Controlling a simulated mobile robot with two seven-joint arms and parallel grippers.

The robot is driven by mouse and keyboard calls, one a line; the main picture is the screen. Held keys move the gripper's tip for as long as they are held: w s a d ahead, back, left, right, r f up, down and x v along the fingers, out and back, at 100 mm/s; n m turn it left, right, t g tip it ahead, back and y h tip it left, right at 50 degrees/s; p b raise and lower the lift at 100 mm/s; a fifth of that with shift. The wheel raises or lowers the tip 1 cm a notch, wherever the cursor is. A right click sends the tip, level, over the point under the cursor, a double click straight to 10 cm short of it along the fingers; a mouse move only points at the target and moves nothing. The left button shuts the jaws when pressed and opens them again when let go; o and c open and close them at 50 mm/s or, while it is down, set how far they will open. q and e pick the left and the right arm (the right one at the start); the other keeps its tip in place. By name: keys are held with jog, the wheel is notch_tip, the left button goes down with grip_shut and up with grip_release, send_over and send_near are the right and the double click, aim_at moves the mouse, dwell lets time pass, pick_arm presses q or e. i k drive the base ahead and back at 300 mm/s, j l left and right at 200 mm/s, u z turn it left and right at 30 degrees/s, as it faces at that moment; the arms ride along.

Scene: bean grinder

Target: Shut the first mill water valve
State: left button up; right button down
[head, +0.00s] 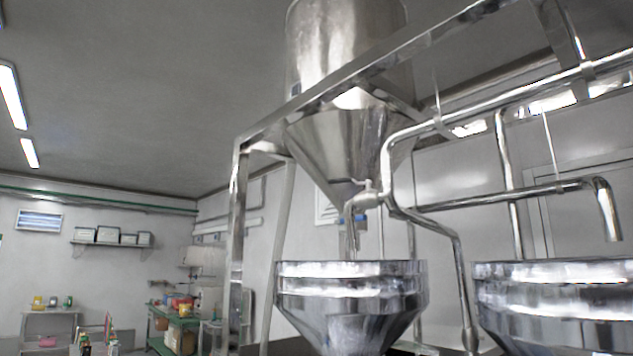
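A metal pipe fitting (369,197) sits just under the cone of the large steel hopper (340,150) near the middle of the head view. A second mill bowl (555,295) stands at the right. Neither of my grippers shows.
A steel frame post (236,250) and a slanting beam (370,70) surround the hopper. Bent pipes (447,230) run right of the fitting, between the bowls. At the back left are a green table (180,325), a wall shelf with boxes (110,238) and open floor space.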

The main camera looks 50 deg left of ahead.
aim_at(347, 179)
jog(key=j+u, duration=0.35)
jog(key=i+j+u, duration=0.15)
jog(key=j+u, duration=0.15)
jog(key=j, duration=0.15)
jog(key=i+j+u, duration=0.1)
jog(key=j+u, duration=0.25)
